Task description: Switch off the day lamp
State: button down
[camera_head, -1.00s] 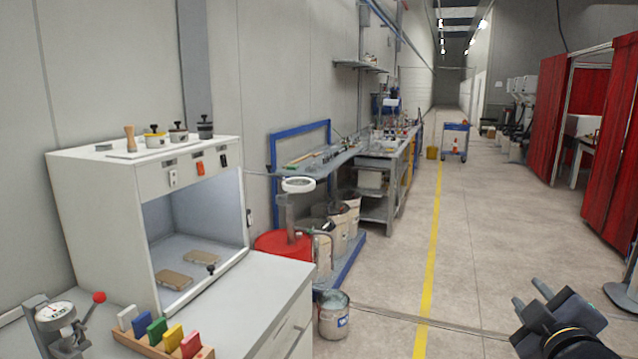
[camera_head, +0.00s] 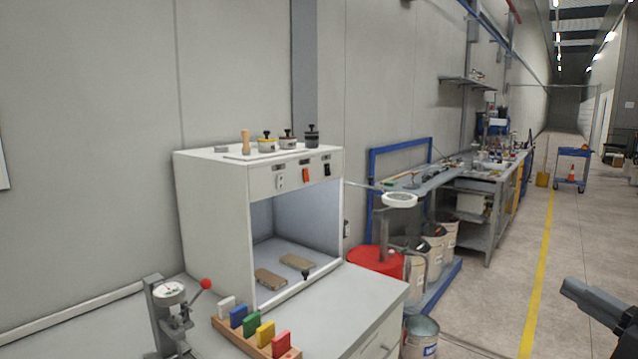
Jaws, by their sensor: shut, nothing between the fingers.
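A white light booth (camera_head: 218,220) stands on the grey cabinet at the picture's centre-left, its open front facing right. Its upper front panel carries a white switch or socket (camera_head: 280,180), a red switch (camera_head: 306,175) and a black switch (camera_head: 327,169). I cannot read any labels, so which one belongs to the day lamp is not clear. The booth's inside looks pale bluish grey, with two brown pieces (camera_head: 270,277) on its floor. My gripper (camera_head: 590,300) is at the lower right edge, partly cut off, shut and empty, far from the booth.
Weight-like pots (camera_head: 287,140) stand on the booth. A magnifier (camera_head: 399,200), red drum (camera_head: 375,261) and buckets are to the right. The aisle floor (camera_head: 490,310) is clear.

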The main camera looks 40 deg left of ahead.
aim_at(280, 181)
jog(key=i+j+u, duration=0.95)
jog(key=i, duration=0.3)
jog(key=j, duration=0.1)
